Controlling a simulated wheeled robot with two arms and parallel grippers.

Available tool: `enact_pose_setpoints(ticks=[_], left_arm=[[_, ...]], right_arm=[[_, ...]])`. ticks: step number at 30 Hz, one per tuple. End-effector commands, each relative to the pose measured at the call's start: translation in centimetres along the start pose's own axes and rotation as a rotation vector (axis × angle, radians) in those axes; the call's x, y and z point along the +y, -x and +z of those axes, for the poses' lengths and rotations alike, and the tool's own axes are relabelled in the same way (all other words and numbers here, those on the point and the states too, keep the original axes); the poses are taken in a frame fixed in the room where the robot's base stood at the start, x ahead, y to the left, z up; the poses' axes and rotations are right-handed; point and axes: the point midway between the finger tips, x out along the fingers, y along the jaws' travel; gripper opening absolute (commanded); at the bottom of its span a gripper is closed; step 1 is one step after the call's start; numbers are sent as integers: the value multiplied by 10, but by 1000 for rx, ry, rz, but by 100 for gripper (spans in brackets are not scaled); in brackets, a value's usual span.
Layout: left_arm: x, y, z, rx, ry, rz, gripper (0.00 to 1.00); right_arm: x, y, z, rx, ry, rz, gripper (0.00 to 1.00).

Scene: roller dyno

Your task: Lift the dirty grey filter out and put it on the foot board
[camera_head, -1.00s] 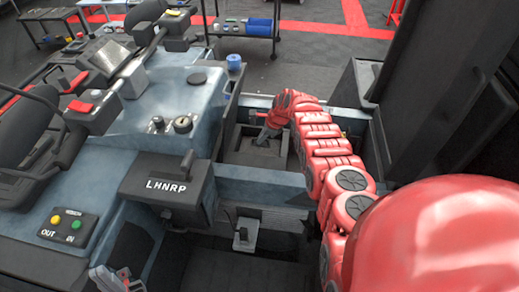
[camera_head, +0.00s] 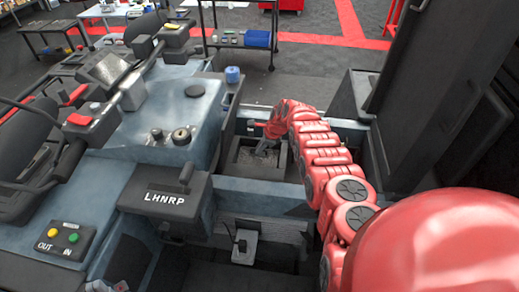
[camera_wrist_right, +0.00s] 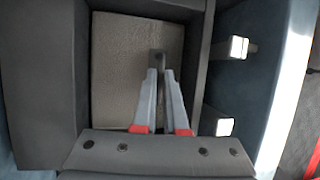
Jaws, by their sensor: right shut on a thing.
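The dirty grey filter (camera_wrist_right: 115,80) is a flat grey-brown square panel inside a dark open box (camera_wrist_right: 45,85) in the right wrist view. It also shows in the head view (camera_head: 246,160), low in the box. My right gripper (camera_wrist_right: 158,72) is shut on the filter's upright dark tab (camera_wrist_right: 158,58). In the head view the right gripper (camera_head: 265,148) reaches down into the box. I cannot tell whether the filter is clear of the box floor. Only a sliver of my left gripper (camera_head: 121,286) shows at the bottom left edge; its jaws are hidden.
Two pale clips (camera_wrist_right: 237,47) sit right of the box. A console marked LHNRP (camera_head: 165,198) stands left in front of it. A pedal (camera_head: 243,245) stands below, above a dark floor area (camera_head: 225,279) that may be the foot board. A tall dark panel (camera_head: 425,85) bounds the right.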

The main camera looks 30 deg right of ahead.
Motion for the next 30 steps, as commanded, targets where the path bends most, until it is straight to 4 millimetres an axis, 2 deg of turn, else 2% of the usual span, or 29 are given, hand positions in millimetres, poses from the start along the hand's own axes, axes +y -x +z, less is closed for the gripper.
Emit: enact_pose_setpoints(ticks=[6,22,30], left_arm=[[0,-8,-1,0,0,0,0],[0,4,1,0,0,0,0],[0,7,1,0,0,0,0]], right_arm=[[-5,20,7,1,-1,1,0],[-16,67,28,2,1,-1,0],[-20,84,36,1,1,0,0]])
